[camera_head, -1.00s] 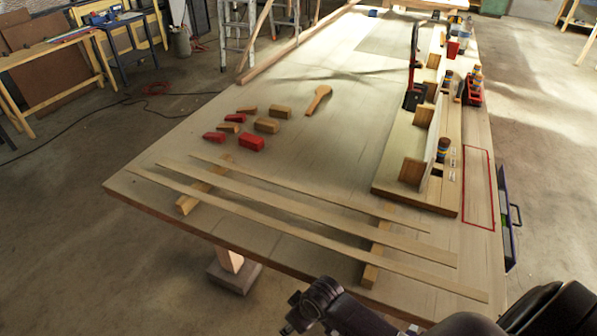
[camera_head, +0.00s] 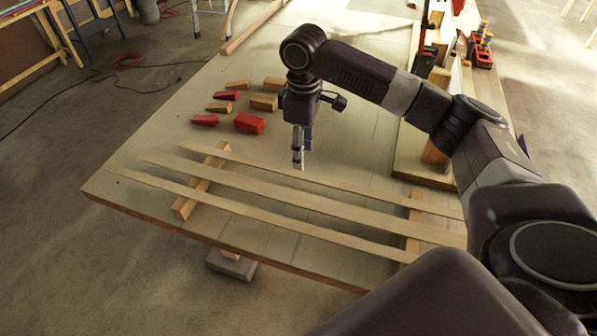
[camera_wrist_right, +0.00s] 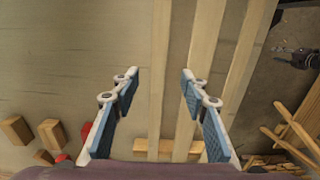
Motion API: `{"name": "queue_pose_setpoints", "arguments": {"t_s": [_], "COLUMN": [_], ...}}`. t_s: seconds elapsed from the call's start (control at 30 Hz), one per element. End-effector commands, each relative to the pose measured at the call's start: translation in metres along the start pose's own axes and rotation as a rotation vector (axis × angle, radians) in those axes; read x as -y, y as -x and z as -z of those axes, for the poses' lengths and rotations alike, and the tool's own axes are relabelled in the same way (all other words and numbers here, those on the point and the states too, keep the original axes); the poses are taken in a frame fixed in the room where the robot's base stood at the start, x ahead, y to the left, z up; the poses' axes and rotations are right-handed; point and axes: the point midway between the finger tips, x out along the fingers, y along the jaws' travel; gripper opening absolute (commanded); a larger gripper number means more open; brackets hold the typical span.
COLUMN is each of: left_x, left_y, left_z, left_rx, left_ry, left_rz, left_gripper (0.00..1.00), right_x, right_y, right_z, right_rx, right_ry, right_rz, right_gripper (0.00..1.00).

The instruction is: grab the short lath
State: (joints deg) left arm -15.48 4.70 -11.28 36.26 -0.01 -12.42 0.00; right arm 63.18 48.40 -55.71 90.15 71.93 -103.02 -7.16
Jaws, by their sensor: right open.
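Three thin pale laths lie side by side across two wooden bearers. The short lath (camera_head: 350,187) is the farthest from the table's near edge; the middle lath (camera_head: 260,187) and near lath (camera_head: 235,210) look longer. My right gripper (camera_head: 298,165) points down above the short lath, its fingers apart and empty. In the right wrist view, the short lath (camera_wrist_right: 158,50) runs between the open fingers (camera_wrist_right: 159,75), apart from both. The middle lath (camera_wrist_right: 206,45) passes behind the right finger. My arm hides the laths' right ends in the head view. My left gripper is not in view.
The left bearer (camera_head: 184,206) and right bearer (camera_head: 413,212) lift the laths off the table (camera_head: 130,190). Several red and wooden blocks, including a red block (camera_head: 249,123), lie beyond the laths at left. A board with clamps (camera_head: 408,170) stands at right, partly behind my arm.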

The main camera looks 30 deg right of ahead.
Motion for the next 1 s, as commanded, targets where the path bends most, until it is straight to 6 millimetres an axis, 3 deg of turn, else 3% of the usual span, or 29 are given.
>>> {"name": "queue_pose_setpoints", "arguments": {"t_s": [0.13, 0.4, 0.57, 0.7, 0.83, 1.0], "left_x": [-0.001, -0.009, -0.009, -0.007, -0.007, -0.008], "left_y": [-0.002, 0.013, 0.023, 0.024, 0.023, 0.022], "left_z": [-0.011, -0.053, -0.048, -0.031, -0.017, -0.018], "left_rx": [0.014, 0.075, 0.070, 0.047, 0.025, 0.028], "left_ry": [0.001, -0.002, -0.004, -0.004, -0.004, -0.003], "left_rz": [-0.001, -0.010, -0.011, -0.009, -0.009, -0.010], "left_gripper": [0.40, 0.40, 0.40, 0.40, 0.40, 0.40], "right_x": [-0.008, -0.006, -0.003, -0.004, -0.004, -0.004], "right_y": [0.001, -0.027, -0.052, -0.067, -0.071, -0.071], "right_z": [-0.004, -0.004, -0.003, -0.003, -0.002, -0.002], "right_rx": [0.003, 0.003, 0.003, 0.001, -0.001, -0.001], "right_ry": [-0.018, -0.018, -0.019, -0.018, -0.018, -0.017], "right_rz": [0.005, 0.005, 0.006, 0.003, 0.003, 0.003], "right_gripper": [0.41, 0.41, 0.41, 0.41, 0.41, 0.37]}}
